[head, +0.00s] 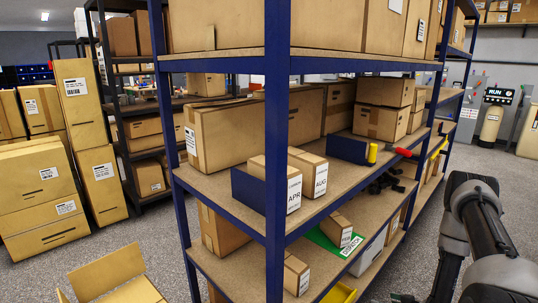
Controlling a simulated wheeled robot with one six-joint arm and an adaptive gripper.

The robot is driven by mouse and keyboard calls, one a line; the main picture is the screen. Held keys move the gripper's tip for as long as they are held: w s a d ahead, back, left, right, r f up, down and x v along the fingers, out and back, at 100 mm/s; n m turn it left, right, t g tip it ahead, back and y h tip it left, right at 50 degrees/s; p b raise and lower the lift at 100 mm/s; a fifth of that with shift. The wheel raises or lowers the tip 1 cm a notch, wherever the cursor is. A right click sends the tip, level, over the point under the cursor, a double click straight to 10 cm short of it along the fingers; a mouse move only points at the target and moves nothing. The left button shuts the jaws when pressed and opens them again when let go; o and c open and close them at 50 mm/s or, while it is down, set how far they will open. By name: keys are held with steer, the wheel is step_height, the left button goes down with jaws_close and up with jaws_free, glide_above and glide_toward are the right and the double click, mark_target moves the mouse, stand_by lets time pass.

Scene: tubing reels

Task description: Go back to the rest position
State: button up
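My arm is at the right edge in the head view, grey and black, bent at a raised joint, in front of the blue shelving unit (278,150). My gripper cannot be made out; the lower part of the arm runs out of the picture at the bottom. Whether it holds anything is hidden. On the middle shelf stand boxes labelled APR (294,196) and AUG (320,180), a dark blue bin (347,149), a yellow cylinder (372,153) and a red object (402,152).
Lower shelves hold a green sheet (321,238) and small cartons. An open carton (112,272) is on the floor at bottom left. Tall stacked boxes (85,120) stand at the left. Speckled floor (420,215) is clear between the shelving and my arm.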

steer(key=s+d+f+g+h, duration=0.2)
steer(key=s+d+g, duration=0.1)
steer(key=s, duration=0.1)
steer(key=s+d+r+m+g+h, duration=0.1)
steer(key=s+d+r+g, duration=0.2)
steer(key=r, duration=0.2)
steer(key=s+d+r+m+g+h, duration=0.1)
steer(key=s+d+r+g, duration=0.2)
steer(key=r, duration=0.3)
steer(key=s+a+r+m+g+h, duration=0.1)
steer(key=s+r+g, duration=0.15)
steer(key=r, duration=0.75)
steer(key=s+a+r+m+g+h, duration=0.1)
steer(key=s+r, duration=0.2)
steer(key=r, duration=0.8)
steer(key=s+a+r+t, duration=0.2)
steer(key=s+a+r, duration=0.1)
steer(key=r, duration=0.6)
steer(key=s+a+r+t, duration=0.2)
steer(key=s+a+r, duration=0.2)
steer(key=r, duration=0.6)
steer(key=s+a+r+t+y, duration=0.1)
steer(key=s+a+r+t, duration=0.2)
steer(key=a+r, duration=0.4)
steer(key=v, duration=0.2)
steer(key=shift+w+r, duration=0.15)
steer(key=shift+r, duration=0.3)
